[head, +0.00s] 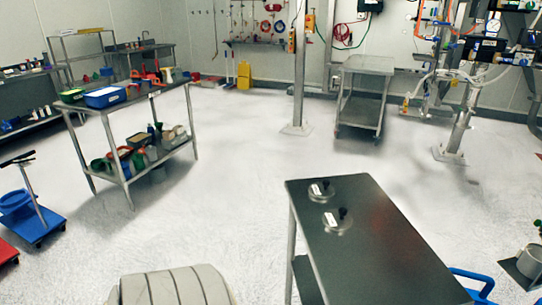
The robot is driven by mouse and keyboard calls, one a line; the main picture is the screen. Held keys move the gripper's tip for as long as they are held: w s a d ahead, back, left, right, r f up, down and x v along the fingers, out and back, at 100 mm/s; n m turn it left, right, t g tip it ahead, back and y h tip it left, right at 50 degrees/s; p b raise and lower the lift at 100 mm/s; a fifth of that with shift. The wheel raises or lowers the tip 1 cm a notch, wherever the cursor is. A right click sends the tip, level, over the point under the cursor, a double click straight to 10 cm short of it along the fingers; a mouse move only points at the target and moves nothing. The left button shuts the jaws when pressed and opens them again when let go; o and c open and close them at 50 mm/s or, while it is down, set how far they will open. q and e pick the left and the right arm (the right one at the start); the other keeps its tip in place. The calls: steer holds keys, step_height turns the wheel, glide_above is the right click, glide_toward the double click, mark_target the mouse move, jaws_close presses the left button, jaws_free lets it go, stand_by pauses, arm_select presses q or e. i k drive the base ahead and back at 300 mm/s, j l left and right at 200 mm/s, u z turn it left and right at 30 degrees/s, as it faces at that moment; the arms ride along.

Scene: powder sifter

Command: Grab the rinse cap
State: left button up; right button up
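Two round metal caps with black knobs and small white labels lie on the near dark steel table (385,250). One cap (319,192) is close to the table's far left corner. The other cap (338,224) is just nearer and slightly to its right. The labels are too small to read, so I cannot tell which one is the rinse cap. Neither of my grippers is in view.
Pale floor (235,170) is open left of and beyond the near table. An empty steel cart (366,88) stands at the back. A blue handle (474,275) is at lower right.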

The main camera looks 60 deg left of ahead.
mark_target(324, 190)
steer(key=u, duration=1.6)
